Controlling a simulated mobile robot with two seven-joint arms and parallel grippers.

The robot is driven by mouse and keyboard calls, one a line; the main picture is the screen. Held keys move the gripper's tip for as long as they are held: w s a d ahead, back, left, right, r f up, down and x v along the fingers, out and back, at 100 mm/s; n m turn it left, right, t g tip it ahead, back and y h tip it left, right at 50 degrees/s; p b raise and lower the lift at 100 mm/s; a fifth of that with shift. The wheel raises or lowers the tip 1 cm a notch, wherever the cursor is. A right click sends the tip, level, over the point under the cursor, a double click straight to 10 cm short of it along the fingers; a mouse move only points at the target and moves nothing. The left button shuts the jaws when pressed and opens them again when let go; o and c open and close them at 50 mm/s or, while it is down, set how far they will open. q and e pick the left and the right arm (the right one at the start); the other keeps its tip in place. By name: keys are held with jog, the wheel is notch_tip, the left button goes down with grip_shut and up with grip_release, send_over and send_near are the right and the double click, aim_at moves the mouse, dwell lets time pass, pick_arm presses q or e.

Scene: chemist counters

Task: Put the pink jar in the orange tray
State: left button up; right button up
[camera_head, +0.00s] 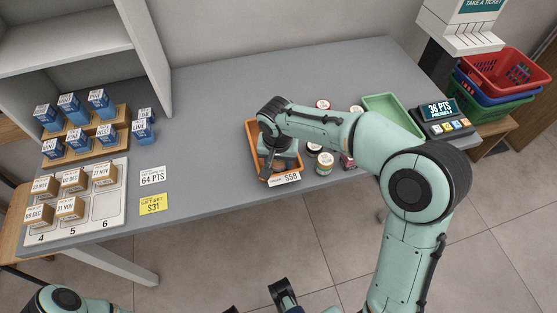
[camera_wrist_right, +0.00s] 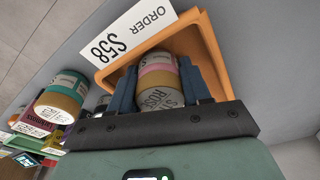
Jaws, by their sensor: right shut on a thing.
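The orange tray (camera_head: 253,137) lies on the grey counter, with an order card (camera_head: 284,179) at its front edge. My right gripper (camera_head: 268,172) is over the tray and hides most of its inside. In the right wrist view, the blue fingers of my right gripper (camera_wrist_right: 157,88) are shut on the pink jar (camera_wrist_right: 158,75), which has a pink band and a white label. The orange tray (camera_wrist_right: 213,50) surrounds it there; I cannot tell whether the jar touches the tray floor. My left gripper (camera_head: 284,293) is partly seen at the bottom edge, its opening unclear.
Several jars, such as a green-and-cream one (camera_head: 325,162), stand close right of the tray, partly behind my arm. A green tray (camera_head: 385,104) and a points display (camera_head: 440,110) are further right. Boxes on wooden stands (camera_head: 90,133) fill the left end.

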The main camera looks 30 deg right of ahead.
jog(key=shift+f, duration=0.15)
jog(key=o, duration=1.1)
jog(key=shift+r, duration=0.35)
jog(key=r, duration=0.4)
jog(key=s+r+p, duration=0.1)
jog(key=r, duration=0.2)
jog(key=a+r+p, duration=0.1)
jog(key=r, duration=0.3)
jog(key=shift+s+r, duration=0.2)
jog(key=shift+r, duration=0.1)
